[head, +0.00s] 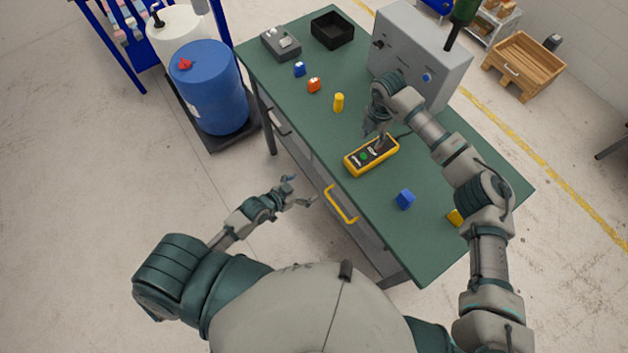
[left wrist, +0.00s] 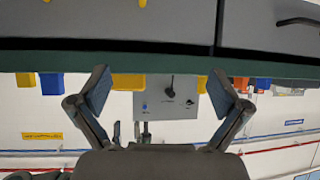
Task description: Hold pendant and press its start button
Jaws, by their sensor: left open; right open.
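The pendant (head: 366,161) is a yellow-rimmed box with a dark face and a green button, lying on the green table. My right gripper (head: 376,137) is open, pointing down directly over the pendant's upper face; whether its fingers touch it I cannot tell. It hides part of the face. My left gripper (head: 300,194) is open and empty, off the table's left side near the yellow drawer handle. In the left wrist view its two spread fingers (left wrist: 161,92) have nothing between them but the background. The pendant cannot be told apart for sure there.
A grey control box (head: 420,58) with a blue knob stands on the table behind the pendant; it also shows in the left wrist view (left wrist: 172,97). Small blocks, including a blue one (head: 405,199), and a black bin (head: 332,29) are on the table (head: 300,120). A blue drum (head: 210,90) stands left.

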